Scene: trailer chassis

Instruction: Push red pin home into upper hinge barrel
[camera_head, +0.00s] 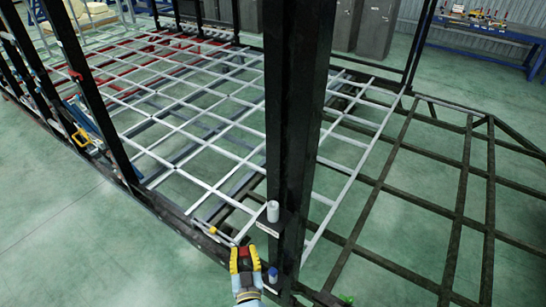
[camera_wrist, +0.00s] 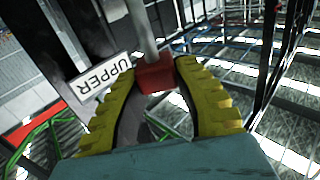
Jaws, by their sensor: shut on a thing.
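My gripper (camera_head: 244,258) has yellow ribbed fingers, which also show in the wrist view (camera_wrist: 160,92). They are shut on the red head of the red pin (camera_wrist: 155,78). A grey shaft extends from the red head toward the top of the wrist view. In the head view the upper hinge barrel (camera_head: 273,212) is a light grey cylinder on a bracket of the black post. My gripper is below and left of it in that picture. The white UPPER label (camera_wrist: 103,81) is beside the pin in the wrist view. I cannot tell whether the shaft is in the barrel.
The thick black post (camera_head: 292,120) stands close right of my gripper. A blue-topped lower fitting (camera_head: 272,275) is on the post just right of my fingers. A light grey lattice frame (camera_head: 190,130) spreads behind. Green floor (camera_head: 90,250) is clear at lower left.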

